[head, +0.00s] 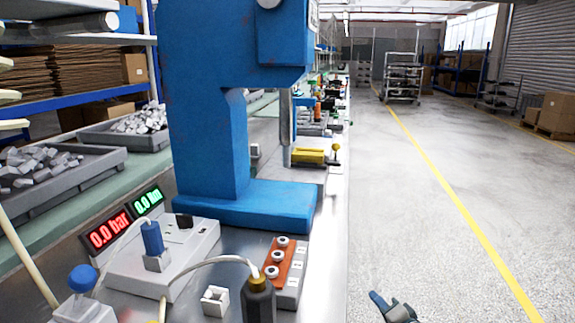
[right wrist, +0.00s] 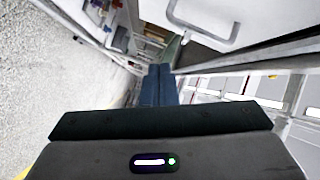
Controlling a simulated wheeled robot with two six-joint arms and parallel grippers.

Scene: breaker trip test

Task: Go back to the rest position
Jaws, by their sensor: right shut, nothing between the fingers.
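My right gripper (head: 378,300) shows at the bottom of the head view, right of the bench edge and over the grey floor. Its blue fingers (right wrist: 158,85) are together and empty in the right wrist view. My left gripper is not in the head view. On the bench stands a white test unit (head: 180,250) with a blue plug in it. Behind it are a red display (head: 108,232) reading 0.0 bar and a green display (head: 148,200). A grey block with an orange plate (head: 278,262) and several white round knobs sits near the bench edge.
A big blue press (head: 215,140) stands on the bench. A dark bottle-like part with a yellow collar (head: 258,298) and a small white block (head: 215,301) are in front. Grey trays of metal parts (head: 60,185) stand at left. The floor right of the bench (head: 440,220) is clear.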

